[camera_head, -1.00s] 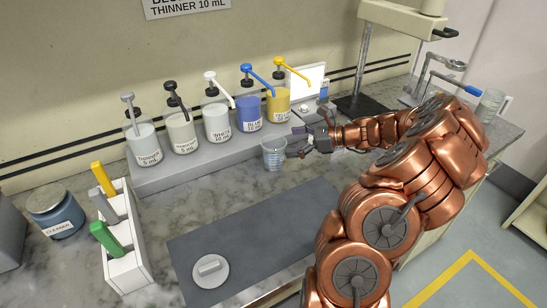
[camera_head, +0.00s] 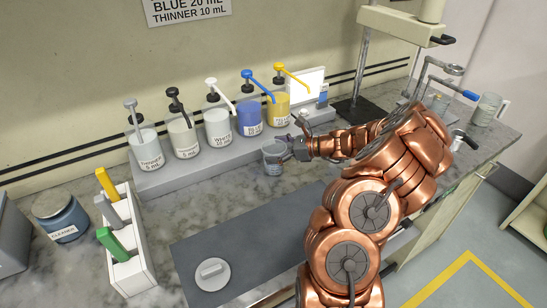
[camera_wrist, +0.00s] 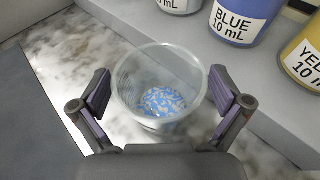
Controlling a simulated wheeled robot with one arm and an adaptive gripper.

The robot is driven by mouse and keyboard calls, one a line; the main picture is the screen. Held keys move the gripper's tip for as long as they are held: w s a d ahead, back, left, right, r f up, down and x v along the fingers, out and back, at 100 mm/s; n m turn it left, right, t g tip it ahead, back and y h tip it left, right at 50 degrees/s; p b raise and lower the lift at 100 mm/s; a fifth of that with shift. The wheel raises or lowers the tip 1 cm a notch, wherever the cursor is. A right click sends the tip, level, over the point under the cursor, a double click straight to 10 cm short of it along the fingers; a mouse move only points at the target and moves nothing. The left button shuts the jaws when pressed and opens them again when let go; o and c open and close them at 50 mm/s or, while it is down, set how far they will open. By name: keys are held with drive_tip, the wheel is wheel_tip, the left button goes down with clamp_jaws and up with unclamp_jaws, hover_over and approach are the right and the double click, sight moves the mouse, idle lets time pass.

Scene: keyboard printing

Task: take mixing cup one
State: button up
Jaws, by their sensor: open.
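A clear mixing cup (camera_head: 273,158) stands on the marble counter in front of the blue and yellow pump bottles. In the wrist view the cup (camera_wrist: 160,88) shows a mottled blue and white layer at its bottom. My gripper (camera_head: 283,151) reaches in from the right at the cup. In the wrist view my gripper (camera_wrist: 162,92) is open, with one finger pad on each side of the cup and small gaps visible between pads and wall. I cannot see a number on the cup.
Pump bottles stand on a grey step behind the cup: thinner (camera_head: 146,150), white (camera_head: 218,125), blue (camera_head: 249,117), yellow (camera_head: 278,108). A grey mat (camera_head: 250,235) lies in front. A white holder (camera_head: 132,272) with coloured-handled tools stands left. A clear jug (camera_head: 487,109) is far right.

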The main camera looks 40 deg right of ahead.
drive_tip(key=shift+c, duration=0.2)
drive_tip(key=c, duration=1.1)
drive_tip(key=shift+r, duration=0.15)
drive_tip(key=shift+r+b, duration=0.4)
drive_tip(key=shift+r, duration=0.15)
wheel_tip(320, 180, up, 2)
drive_tip(key=shift+b, duration=0.4)
drive_tip(key=s+b, duration=0.1)
drive_tip(key=s, duration=0.4)
drive_tip(key=s+r+b, duration=0.1)
drive_tip(key=s, duration=0.4)
drive_tip(key=s+b, duration=0.1)
drive_tip(key=s, duration=0.5)
drive_tip(key=shift+r+b, duration=0.3)
drive_tip(key=shift+b, duration=0.1)
